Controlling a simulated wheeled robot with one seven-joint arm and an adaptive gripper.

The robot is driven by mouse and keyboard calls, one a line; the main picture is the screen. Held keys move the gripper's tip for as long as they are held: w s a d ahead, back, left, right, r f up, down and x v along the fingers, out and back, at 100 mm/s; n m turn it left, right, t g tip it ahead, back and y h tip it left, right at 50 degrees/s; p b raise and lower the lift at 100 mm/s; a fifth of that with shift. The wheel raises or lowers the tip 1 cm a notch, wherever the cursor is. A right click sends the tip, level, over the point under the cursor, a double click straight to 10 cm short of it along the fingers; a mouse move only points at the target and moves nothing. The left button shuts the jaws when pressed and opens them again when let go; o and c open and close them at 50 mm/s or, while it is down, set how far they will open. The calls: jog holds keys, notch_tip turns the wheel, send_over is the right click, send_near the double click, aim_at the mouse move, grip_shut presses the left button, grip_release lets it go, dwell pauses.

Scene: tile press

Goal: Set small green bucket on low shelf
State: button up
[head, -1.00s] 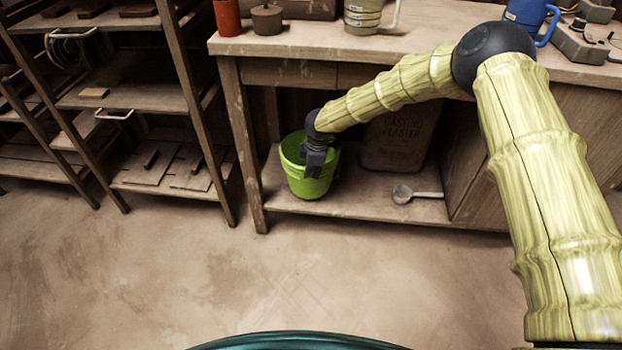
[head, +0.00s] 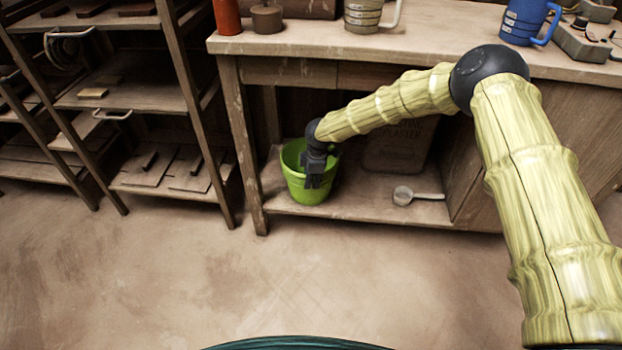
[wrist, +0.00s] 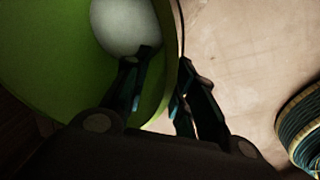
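The small green bucket (head: 296,185) stands on the low shelf (head: 360,208) under the workbench, near its front left leg. My gripper (head: 312,182) reaches down at the bucket's front right rim. In the wrist view, the green bucket (wrist: 40,60) fills the left side. My gripper (wrist: 168,85) has one finger inside the bucket and the other outside, with the rim between them. The fingers are apart, with a gap between the inner finger and the wall. A pale round patch shows inside the bucket; I cannot tell what it is.
A metal scoop (head: 415,195) and a plaster sack (head: 395,150) are on the shelf to the right. The bench leg (head: 245,150) stands just left of the bucket. The bench top (head: 430,35) holds mugs and canisters. A wooden rack (head: 130,100) is at left. The floor (head: 190,270) is clear.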

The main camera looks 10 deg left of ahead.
notch_tip(320, 180, up, 8)
jog(key=d+p, duration=0.1)
jog(key=p, duration=0.1)
jog(key=shift+s+f, duration=0.25)
jog(key=shift+s, duration=0.2)
jog(key=s+d+f+m+g+y, duration=0.1)
jog(key=s+d+f+m, duration=0.25)
jog(key=s+f, duration=0.45)
jog(key=s+d+f+m+g, duration=0.1)
jog(key=s+d+f+m, duration=0.3)
jog(key=s, duration=0.8)
jog(key=s+d+f+m+g+y, duration=0.1)
jog(key=s+d+f+m, duration=0.3)
jog(key=s, duration=0.5)
jog(key=s+d+r+m+t+h, duration=0.1)
jog(key=s+d+m+h, duration=0.2)
jog(key=s+d+m, duration=0.6)
jog(key=s+d, duration=1.3)
jog(key=shift+s+d+t, duration=0.25)
jog(key=shift+s+t, duration=0.05)
jog(key=shift+s, duration=0.1)
jog(key=shift+m, duration=0.25)
